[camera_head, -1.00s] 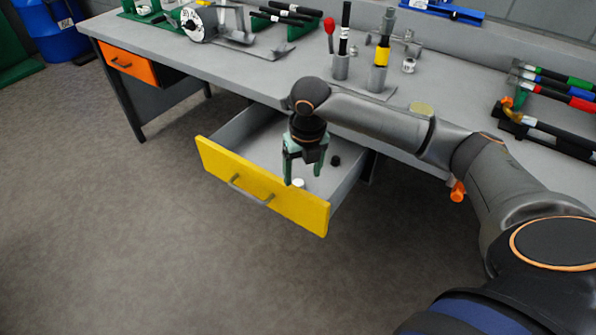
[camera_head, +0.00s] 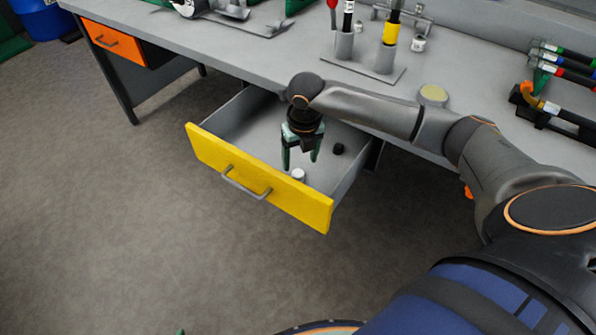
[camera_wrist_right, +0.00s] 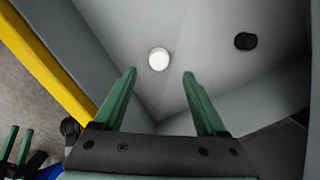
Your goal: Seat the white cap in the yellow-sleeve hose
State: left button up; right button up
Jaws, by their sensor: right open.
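The white cap (camera_head: 298,174) lies on the floor of the open drawer, near its yellow front. It also shows in the right wrist view (camera_wrist_right: 159,60), beyond the fingertips and between their lines. My right gripper (camera_head: 300,164) is open and empty, pointing down into the drawer just above and behind the cap. Its green fingers (camera_wrist_right: 160,72) do not touch the cap. The yellow-sleeve hose (camera_head: 391,33) stands upright in a grey holder on the bench; its top is cut off by the picture's edge. My left gripper (camera_wrist_right: 17,143) shows small at the wrist view's left, fingers apart.
A black cap (camera_head: 338,149) lies in the drawer (camera_head: 228,132) to the right of the white one. The drawer's yellow front (camera_head: 215,155) and side walls surround the right gripper. A small white-topped piece (camera_head: 418,44) stands beside the hose holder. Hoses rest on a rack (camera_head: 548,118) at right.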

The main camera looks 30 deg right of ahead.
aim_at(298, 173)
jog(key=shift+w+f, duration=0.1)
jog(key=shift+f, duration=0.5)
jog(key=f, duration=0.1)
jog(key=f+b, duration=0.1)
jog(key=f, duration=0.2)
jog(key=shift+w+f+b, duration=0.1)
jog(key=shift+w+b, duration=0.25)
jog(key=shift+c, duration=0.5)
grip_shut()
